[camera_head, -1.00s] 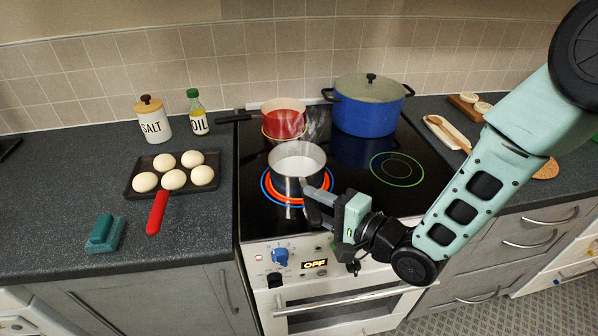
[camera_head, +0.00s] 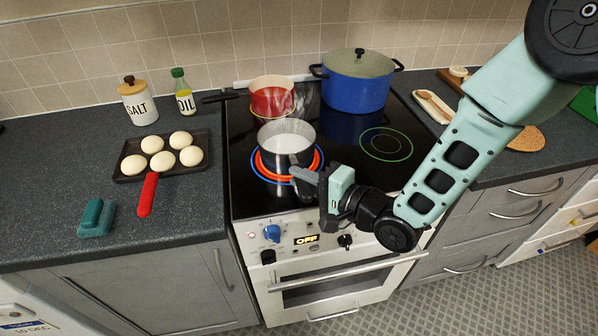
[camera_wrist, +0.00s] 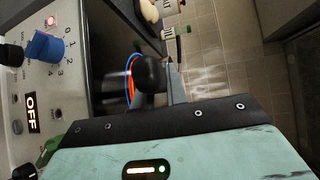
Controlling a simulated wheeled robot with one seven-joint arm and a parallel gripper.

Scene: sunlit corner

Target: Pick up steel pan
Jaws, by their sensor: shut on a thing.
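The steel pan (camera_head: 275,153), with white contents and a little steam, is over the glowing orange front-left ring (camera_head: 258,168) of the hob. Its handle points toward me. My gripper (camera_head: 303,181) is at the front of the pan, shut on the handle, with its fingers hiding much of it. I cannot tell whether the pan's base is clear of the glass. In the wrist view, a dark rounded piece (camera_wrist: 150,74), apparently the handle end, sits by my fingers in front of the ring.
A red pan (camera_head: 271,101) and a blue lidded pot (camera_head: 357,94) stand close behind. The front-right ring (camera_head: 386,144) is clear.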

